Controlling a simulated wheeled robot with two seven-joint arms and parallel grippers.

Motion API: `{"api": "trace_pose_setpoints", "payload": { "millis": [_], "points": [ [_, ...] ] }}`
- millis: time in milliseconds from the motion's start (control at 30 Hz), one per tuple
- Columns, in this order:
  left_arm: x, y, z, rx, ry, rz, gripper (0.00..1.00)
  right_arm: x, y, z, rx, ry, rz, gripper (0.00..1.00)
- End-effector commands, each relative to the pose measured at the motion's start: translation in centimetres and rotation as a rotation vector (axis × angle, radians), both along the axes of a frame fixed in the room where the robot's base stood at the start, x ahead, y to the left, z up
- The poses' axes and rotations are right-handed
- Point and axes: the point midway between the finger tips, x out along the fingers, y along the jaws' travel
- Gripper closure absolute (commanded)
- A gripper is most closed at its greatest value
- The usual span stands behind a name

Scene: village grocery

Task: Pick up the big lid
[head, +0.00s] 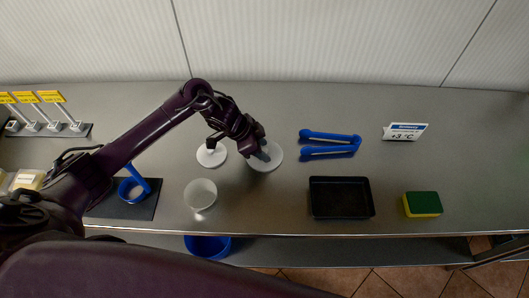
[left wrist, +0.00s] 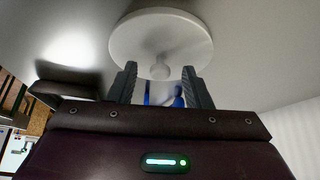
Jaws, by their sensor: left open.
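The big lid (head: 271,163) is a flat white disc lying on the steel counter, partly hidden by my left gripper. A smaller white lid (head: 212,154) lies just to its left. My left gripper (head: 262,154) is at the big lid, pointing down at its middle. In the left wrist view, the big lid (left wrist: 160,32) shows its round knob (left wrist: 160,70) between the open fingertips of the left gripper (left wrist: 159,76). I cannot tell whether a finger touches the knob. My right gripper is not in view.
A white cup (head: 201,195) stands in front of the lids. Blue tongs (head: 330,144), a black tray (head: 341,197), a green and yellow sponge (head: 422,204) and a temperature sign (head: 405,131) are to the right.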

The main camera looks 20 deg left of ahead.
Motion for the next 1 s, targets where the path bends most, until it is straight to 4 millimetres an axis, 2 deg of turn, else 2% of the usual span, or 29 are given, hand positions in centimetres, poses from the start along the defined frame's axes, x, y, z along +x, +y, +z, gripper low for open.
{"api": "trace_pose_setpoints", "payload": {
  "millis": [67, 400, 767, 867, 1000],
  "points": [
    [0.0, 0.0, 0.0, 0.000, 0.000, 0.000, 0.57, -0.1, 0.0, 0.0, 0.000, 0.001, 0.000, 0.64],
    [0.0, 0.0, 0.0, 0.000, 0.000, 0.000, 1.00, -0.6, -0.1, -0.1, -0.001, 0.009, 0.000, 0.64],
    [0.0, 0.0, 0.2, -0.001, 0.000, 0.000, 1.00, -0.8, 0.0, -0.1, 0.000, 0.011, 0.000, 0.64],
    [0.1, 0.0, 0.8, -0.001, -0.002, 0.000, 1.00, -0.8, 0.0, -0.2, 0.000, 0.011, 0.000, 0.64],
    [0.1, 0.0, 2.5, -0.002, -0.005, 0.000, 1.00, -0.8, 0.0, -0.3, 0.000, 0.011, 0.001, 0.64]
  ]
}}
